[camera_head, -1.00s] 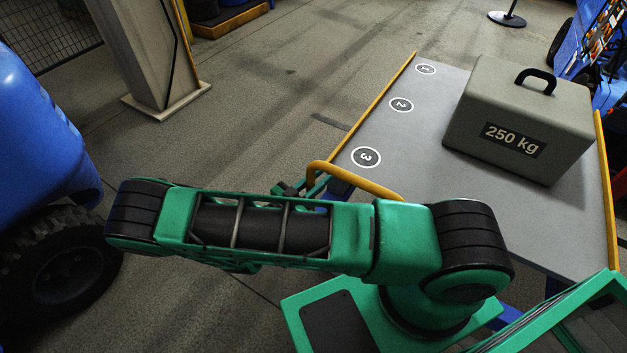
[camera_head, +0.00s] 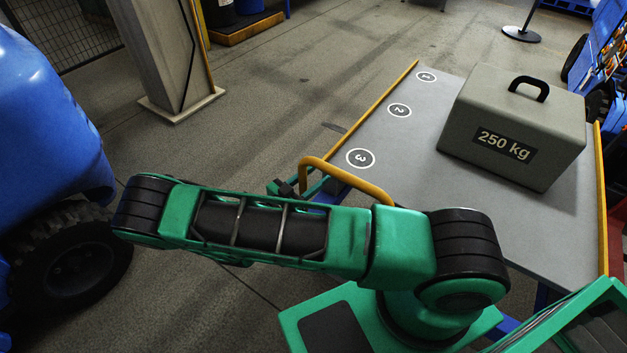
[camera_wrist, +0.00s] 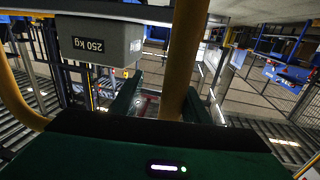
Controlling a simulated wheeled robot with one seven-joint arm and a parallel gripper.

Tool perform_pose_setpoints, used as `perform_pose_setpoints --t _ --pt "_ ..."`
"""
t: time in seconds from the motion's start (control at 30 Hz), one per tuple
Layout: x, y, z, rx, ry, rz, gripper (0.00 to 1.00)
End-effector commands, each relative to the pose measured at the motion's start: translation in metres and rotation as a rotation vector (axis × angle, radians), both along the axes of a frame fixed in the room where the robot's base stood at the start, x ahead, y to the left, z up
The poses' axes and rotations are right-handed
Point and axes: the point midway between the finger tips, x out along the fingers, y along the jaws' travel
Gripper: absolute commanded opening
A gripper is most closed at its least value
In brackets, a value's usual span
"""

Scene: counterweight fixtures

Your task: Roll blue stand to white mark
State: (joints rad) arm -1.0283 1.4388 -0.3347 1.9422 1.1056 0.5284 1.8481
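The blue stand is a wheeled table with a grey top (camera_head: 400,165), blue frame parts and a yellow handle (camera_head: 345,180) on its near left side. A grey block labelled 250 kg (camera_head: 515,130) rests on it. My gripper (camera_head: 300,188) is at the handle, partly hidden behind my green arm. In the wrist view my gripper's green fingers (camera_wrist: 158,102) stand apart; the yellow handle bar (camera_wrist: 188,60) runs close by the right finger, with a gap to the left one. Contact cannot be told. I cannot make out a white floor mark.
White-ringed labels (camera_head: 361,158) lie on the stand top. A blue vehicle with a black wheel (camera_head: 75,265) is at the left. A grey post (camera_head: 165,60) stands behind it. Open floor (camera_head: 280,70) lies between post and stand. A black-based pole (camera_head: 521,33) is at the far right.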

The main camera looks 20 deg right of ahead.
Motion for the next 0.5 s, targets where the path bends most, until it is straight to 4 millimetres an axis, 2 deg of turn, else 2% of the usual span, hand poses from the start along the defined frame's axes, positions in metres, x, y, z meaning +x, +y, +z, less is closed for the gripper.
perform_pose_setpoints --t 0.3,0.5 --pt "-0.0053 -0.0076 -0.0022 -0.005 0.011 -0.017 0.4" --pt "-0.0074 -0.0099 -0.0027 -0.007 0.014 -0.023 0.44"
